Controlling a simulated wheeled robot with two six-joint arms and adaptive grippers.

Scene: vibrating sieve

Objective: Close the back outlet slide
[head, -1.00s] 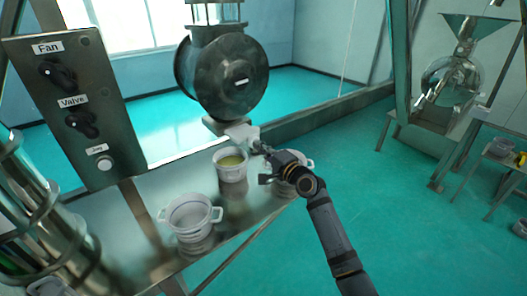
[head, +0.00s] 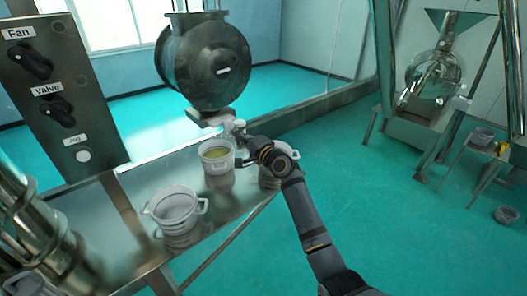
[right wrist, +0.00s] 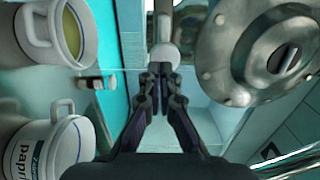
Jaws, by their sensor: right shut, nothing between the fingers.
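The back outlet slide (head: 212,117) is a pale flat plate beneath the round metal drum (head: 206,66) in the head view. Its small round pale knob (right wrist: 166,57) stands straight in front of my fingertips in the right wrist view. My right gripper (head: 241,130) is shut and empty, with its tips at or very near the knob; I cannot tell whether they touch. The fingertips (right wrist: 160,68) show together in the wrist view. How far the slide sits in is hard to tell. My left gripper is not in view.
A white pot with yellowish contents (head: 217,156) stands just below the slide. An empty white pot (head: 174,208) stands nearer on the metal table (head: 122,240); another is partly behind my right arm. A control panel (head: 60,100) stands at left.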

